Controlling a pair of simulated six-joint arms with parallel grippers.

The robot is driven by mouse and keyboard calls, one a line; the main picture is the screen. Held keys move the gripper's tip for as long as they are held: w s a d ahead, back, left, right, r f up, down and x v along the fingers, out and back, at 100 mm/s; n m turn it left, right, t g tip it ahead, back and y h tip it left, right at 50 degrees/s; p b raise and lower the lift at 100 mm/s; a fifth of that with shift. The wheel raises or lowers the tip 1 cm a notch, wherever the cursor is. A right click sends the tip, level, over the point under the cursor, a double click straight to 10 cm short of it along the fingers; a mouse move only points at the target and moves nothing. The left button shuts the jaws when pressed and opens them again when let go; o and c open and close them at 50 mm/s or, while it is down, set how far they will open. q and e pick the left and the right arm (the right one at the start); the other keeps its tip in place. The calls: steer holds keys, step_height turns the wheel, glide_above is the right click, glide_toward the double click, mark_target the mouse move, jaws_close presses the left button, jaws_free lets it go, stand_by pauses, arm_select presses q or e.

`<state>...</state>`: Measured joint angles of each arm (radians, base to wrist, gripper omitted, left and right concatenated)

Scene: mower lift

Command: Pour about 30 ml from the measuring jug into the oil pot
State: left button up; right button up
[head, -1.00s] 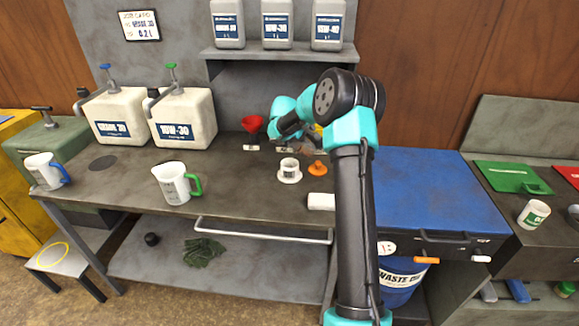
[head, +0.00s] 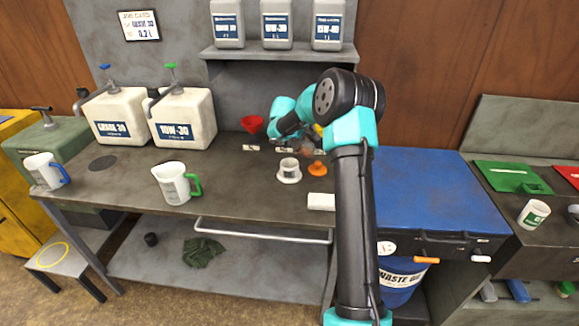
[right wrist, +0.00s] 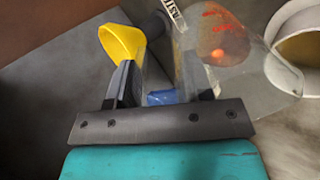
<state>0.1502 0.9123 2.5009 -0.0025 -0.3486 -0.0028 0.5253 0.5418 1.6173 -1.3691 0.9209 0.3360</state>
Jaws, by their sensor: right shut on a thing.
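My right gripper (right wrist: 155,95) is shut on a clear measuring jug (right wrist: 240,72) with red markings. A small blue part shows between the fingers. An orange patch shows through the jug's wall. A cream-white round vessel (right wrist: 305,48), which looks like the oil pot, is beside the jug at the upper right of the wrist view. My arm mostly hides the right gripper and jug there. I cannot tell the jug's liquid level or tilt.
A yellow funnel-like thing (right wrist: 123,43) is near the fingers. A red funnel (head: 252,123), two white oil containers (head: 185,117) and two white jugs with coloured handles, one green (head: 173,184), stand on the bench (head: 120,185).

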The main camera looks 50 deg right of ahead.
steer(key=shift+d+f+y, duration=0.15)
steer(key=shift+d+y, duration=0.15)
steer(key=shift+y, duration=0.1)
stand_by(0.5)
